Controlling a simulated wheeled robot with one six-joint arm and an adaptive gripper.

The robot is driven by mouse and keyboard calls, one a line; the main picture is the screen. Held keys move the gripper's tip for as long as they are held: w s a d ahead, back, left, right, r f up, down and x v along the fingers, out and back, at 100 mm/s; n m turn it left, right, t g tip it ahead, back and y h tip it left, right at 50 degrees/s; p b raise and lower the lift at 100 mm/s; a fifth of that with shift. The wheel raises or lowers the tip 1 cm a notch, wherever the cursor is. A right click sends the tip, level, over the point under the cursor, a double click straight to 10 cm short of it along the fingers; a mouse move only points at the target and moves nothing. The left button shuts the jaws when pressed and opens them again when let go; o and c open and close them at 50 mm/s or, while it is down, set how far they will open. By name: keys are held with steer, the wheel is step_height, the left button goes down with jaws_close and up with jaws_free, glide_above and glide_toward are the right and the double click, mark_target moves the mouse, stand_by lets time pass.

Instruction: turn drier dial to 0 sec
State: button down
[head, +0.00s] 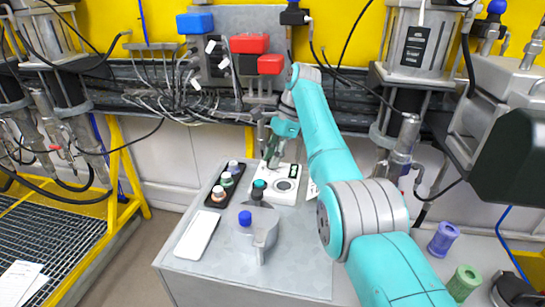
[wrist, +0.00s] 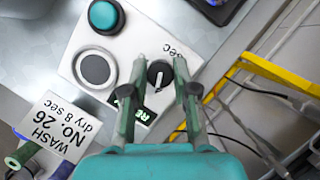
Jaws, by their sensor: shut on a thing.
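The drier (head: 284,198) is a white box on the grey bench, with a round grey plate on top; it also shows in the wrist view (wrist: 128,50). Its dial (wrist: 158,75) is a black knob with a white pointer line, beside the lettering "sec". A small dark display (wrist: 143,112) with green letters is partly covered by a finger. My gripper (wrist: 160,68) is shut on the dial, one finger on each side. The pointer slants between the fingers, and I cannot read the setting. In the head view my gripper (head: 270,155) is over the drier's far left part, and the dial is hidden.
A black rack (head: 214,200) of capped vials, a grey jug (head: 262,238) and a white tray (head: 197,235) are close by. A card (wrist: 52,130) reads "WASH NO. 26 dry 8 sec".

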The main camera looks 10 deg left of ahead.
steer(key=c, duration=0.9)
jaws_free()
steer(key=shift+f+m, duration=0.1)
steer(key=shift+m, duration=0.3)
